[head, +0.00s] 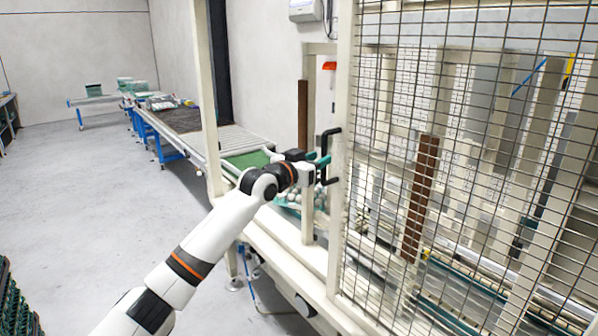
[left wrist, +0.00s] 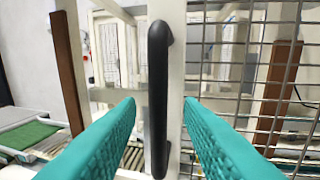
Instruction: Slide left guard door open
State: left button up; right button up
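The guard door is a wire-mesh panel in a cream frame (head: 342,120) on the right of the head view. Its black upright bar handle (head: 331,141) is on the frame's left post. The handle (left wrist: 158,95) stands upright in the middle of the left wrist view. My left gripper (head: 322,162) is at the handle. In the left wrist view its teal ribbed fingers (left wrist: 160,104) are apart, one on each side of the handle, with a gap showing on both sides. I cannot tell how far the fingertips reach around it. My right gripper is not in view.
A roller conveyor with a green belt (head: 246,159) runs behind my left arm. Pale eggs (head: 318,196) lie beyond the frame post below my gripper. A cream post (head: 207,100) stands left of the opening. Dark green stacked trays (head: 14,305) are at lower left. Grey floor is clear at left.

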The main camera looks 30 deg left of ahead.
pick_arm(q)
jog(key=s+a+b, duration=0.1)
jog(key=s+b, duration=0.1)
jog(key=s, duration=0.6)
jog(key=shift+s+a, duration=0.2)
jog(key=shift+a, duration=0.15)
